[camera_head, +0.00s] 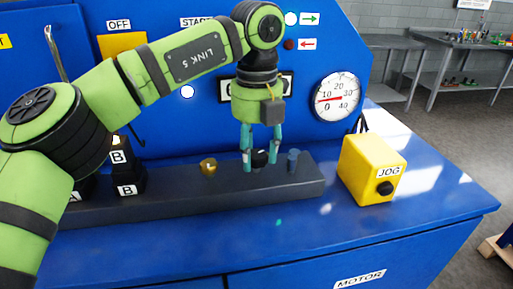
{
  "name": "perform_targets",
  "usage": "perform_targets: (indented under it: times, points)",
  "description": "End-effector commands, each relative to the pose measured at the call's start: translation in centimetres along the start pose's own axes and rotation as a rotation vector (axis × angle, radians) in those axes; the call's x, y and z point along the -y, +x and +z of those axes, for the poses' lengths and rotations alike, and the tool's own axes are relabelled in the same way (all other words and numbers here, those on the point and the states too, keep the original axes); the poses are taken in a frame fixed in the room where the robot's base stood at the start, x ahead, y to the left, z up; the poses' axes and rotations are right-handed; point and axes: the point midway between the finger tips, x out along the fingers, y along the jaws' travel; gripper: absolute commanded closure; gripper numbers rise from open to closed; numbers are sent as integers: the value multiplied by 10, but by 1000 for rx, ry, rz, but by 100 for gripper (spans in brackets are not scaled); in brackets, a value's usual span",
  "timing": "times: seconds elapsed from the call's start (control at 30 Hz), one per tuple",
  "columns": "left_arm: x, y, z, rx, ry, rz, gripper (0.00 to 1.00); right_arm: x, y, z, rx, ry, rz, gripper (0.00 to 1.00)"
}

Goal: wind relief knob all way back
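My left gripper (260,162) points straight down over the dark ledge, with teal fingers. A small black knob (259,158) stands on the ledge between its fingertips. The fingers are close on both sides of the knob, but I cannot tell if they touch it. A brass knob (208,166) is to the left and a blue knob (293,158) to the right. No label shows which one is the relief knob. A round gauge (338,97) on the blue panel has a red needle near the low end of its scale. My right gripper is not in view.
A yellow JOG box (371,168) with a black button stands right of the ledge (300,182). Black blocks marked B (127,188) are at the left, partly behind my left arm.

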Motion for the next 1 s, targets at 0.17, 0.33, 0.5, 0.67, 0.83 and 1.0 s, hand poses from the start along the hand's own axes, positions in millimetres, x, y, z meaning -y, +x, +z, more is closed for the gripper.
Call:
perform_targets:
  times: [0.17, 0.33, 0.5, 0.67, 0.83, 1.0]
  points:
    - [0, 0, 0, 2, 1, -1, 37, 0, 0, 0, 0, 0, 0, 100]
    - [0, -2, 0, 4, 1, -2, 37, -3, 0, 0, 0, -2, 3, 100]
    - [1, -15, 1, 7, 0, -3, 37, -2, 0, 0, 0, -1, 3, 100]
    - [2, -48, 1, 8, -1, -3, 37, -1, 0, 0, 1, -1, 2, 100]
    - [2, -81, 1, 7, -1, -1, 37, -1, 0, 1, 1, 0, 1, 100]
    - [1, -98, 0, -7, -1, 9, 37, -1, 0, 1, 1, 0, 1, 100]
